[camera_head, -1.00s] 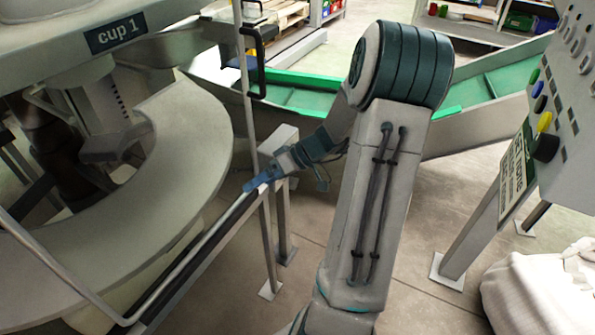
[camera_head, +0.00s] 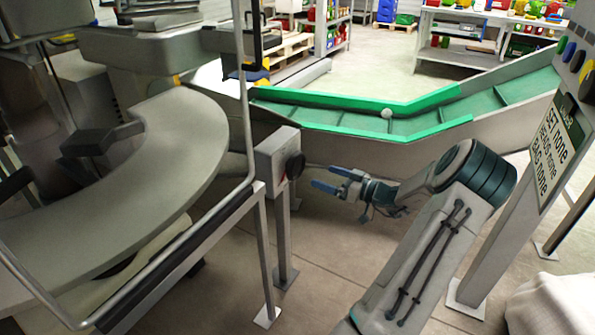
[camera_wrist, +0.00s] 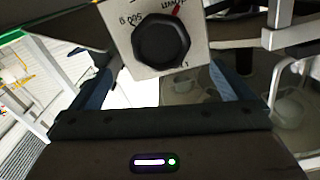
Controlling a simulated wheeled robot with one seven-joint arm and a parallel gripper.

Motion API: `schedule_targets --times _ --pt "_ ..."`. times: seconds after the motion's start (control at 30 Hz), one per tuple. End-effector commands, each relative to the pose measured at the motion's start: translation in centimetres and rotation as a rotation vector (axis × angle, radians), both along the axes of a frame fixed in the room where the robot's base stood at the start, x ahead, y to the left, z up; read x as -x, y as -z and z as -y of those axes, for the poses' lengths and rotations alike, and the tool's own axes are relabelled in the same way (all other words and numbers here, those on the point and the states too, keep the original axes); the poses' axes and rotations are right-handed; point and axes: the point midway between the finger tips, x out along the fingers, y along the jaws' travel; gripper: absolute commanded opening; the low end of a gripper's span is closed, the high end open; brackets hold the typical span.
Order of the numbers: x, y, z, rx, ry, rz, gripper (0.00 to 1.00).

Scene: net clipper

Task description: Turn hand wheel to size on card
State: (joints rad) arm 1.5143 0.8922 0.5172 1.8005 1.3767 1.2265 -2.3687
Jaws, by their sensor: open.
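The hand wheel (camera_head: 294,165) is a dark round knob on the right face of a grey box (camera_head: 270,158) on a post. In the wrist view the black, many-sided hand wheel (camera_wrist: 162,43) lies ahead, with small partly cut-off markings and a red mark around it. My gripper (camera_head: 322,176) is open and empty, its blue fingers pointing at the wheel from the right, a short gap away. In the wrist view the fingers of my gripper (camera_wrist: 160,70) stand apart to either side. A card (camera_head: 557,150) at right has lines beginning SET, HEADS and BAG.
A metal guard rail (camera_head: 215,215) and curved grey table (camera_head: 165,180) stand left of the box. A green-edged chute (camera_head: 340,105) runs behind, with a pale ball (camera_head: 387,113) on it. A pale sack (camera_head: 550,303) lies at lower right. Floor below my gripper is clear.

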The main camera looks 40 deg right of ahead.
Motion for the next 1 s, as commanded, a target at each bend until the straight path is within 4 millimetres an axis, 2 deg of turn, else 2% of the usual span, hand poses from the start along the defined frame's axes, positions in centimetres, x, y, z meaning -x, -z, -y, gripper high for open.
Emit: schedule_targets --times 0.1,0.3,0.5,0.67,0.93,1.0 --pt "-2.6 0.2 -1.2 0.0 -0.004 0.0 1.0" --pt "-6.4 0.2 -2.8 -0.001 -0.004 -0.001 1.0" --pt "-8.9 0.2 -3.8 0.0 -0.003 -0.002 1.0" --pt "-9.7 0.1 -4.1 -0.001 -0.003 -0.003 1.0" --pt "-9.8 0.0 -4.2 -0.001 -0.003 -0.003 1.0" --pt "-9.8 0.0 -4.2 -0.001 -0.003 -0.003 0.81"
